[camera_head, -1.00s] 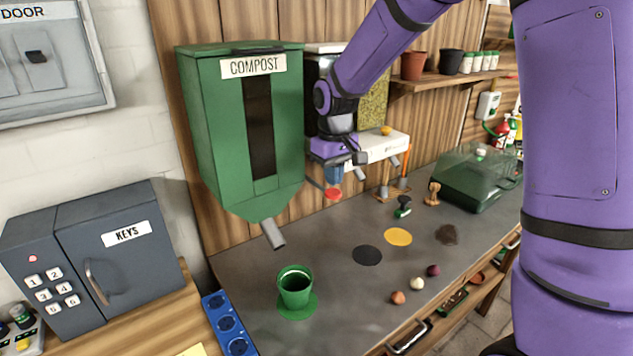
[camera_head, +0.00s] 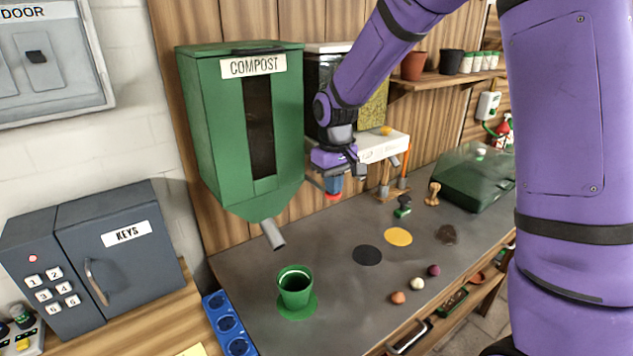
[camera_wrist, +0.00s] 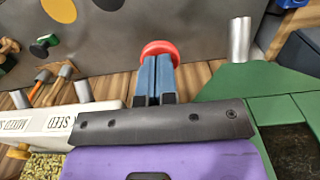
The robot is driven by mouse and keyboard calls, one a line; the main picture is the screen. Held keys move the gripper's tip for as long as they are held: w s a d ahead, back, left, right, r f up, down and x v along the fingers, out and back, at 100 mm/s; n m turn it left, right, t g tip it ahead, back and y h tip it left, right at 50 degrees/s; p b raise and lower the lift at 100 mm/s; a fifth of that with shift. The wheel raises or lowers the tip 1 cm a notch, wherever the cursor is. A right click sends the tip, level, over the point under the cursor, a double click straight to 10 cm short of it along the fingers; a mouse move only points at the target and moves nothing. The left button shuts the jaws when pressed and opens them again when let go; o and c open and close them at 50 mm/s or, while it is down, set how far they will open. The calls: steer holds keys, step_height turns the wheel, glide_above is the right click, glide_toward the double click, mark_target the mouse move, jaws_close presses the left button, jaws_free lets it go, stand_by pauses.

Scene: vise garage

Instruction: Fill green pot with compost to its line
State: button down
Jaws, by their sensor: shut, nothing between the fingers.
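The green pot (camera_head: 294,291), with a pale line inside near its rim, stands upright on a green round base (camera_head: 298,310) on the bench. How full it is cannot be told. The green compost hopper (camera_head: 210,130) hangs above, its grey spout (camera_head: 272,234) over the pot area; the spout also shows in the wrist view (camera_wrist: 240,38). A red round knob (camera_head: 333,197) is beside the hopper. My gripper (camera_head: 333,185) is shut and empty, its blue fingertips directly above the knob, touching or nearly so; the knob shows beyond the fingertips in the wrist view (camera_wrist: 160,48).
A white seed dispenser (camera_head: 385,147) is right behind my gripper. A blue strip (camera_head: 228,325) is left of the pot.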

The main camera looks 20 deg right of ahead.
mark_target(333, 198)
steer(key=shift+f, duration=2.1)
steer(key=shift+r, duration=3.3)
steer(key=shift+f, duration=3.3)
steer(key=shift+r, duration=3.3)
